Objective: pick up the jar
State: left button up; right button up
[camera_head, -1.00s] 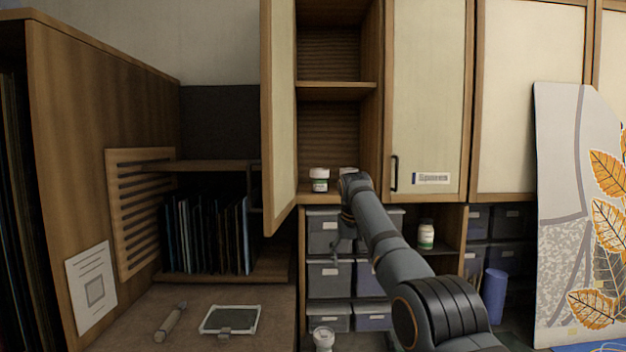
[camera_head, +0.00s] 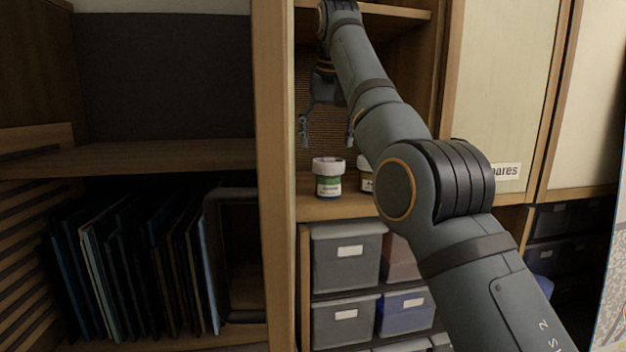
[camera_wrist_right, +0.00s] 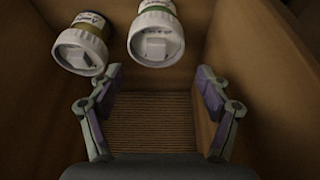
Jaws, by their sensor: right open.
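A jar with a white lid and a green label (camera_head: 328,184) stands upright on the lower shelf of the open cupboard. It also shows in the right wrist view (camera_wrist_right: 155,37). A second white-lidded jar (camera_head: 366,183) stands beside it, partly hidden by my right arm. In the right wrist view this jar (camera_wrist_right: 82,46) has a yellow-brown label. My right gripper (camera_head: 331,136) is open and empty, fingers pointing down, above the green-labelled jar and apart from it. Its spread fingers (camera_wrist_right: 158,90) also show in the right wrist view. My left gripper is not in view.
The cupboard door's edge (camera_head: 274,180) stands close to the left of the jars. An upper shelf (camera_head: 400,11) crosses above. Grey bins (camera_head: 347,255) sit below. Dark sheets (camera_head: 130,265) stand in a rack at left.

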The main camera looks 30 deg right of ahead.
aim_at(331, 159)
jog(key=s+f+b, duration=0.2)
jog(key=s, duration=0.1)
jog(key=shift+d+f, duration=0.1)
jog(key=shift+d, duration=0.1)
jog(key=shift+w+d+f, duration=0.1)
jog(key=shift+w+f, duration=0.85)
jog(key=shift+w, duration=0.1)
jog(key=shift+w+d+f+b, duration=0.1)
jog(key=shift+w+f+b, duration=0.25)
jog(key=shift+w+f, duration=0.8)
jog(key=shift+w+d+f, duration=0.1)
jog(key=shift+d+f, duration=0.1)
jog(key=shift+f, duration=1)
jog(key=shift+w, duration=0.1)
jog(key=c, duration=1.2)
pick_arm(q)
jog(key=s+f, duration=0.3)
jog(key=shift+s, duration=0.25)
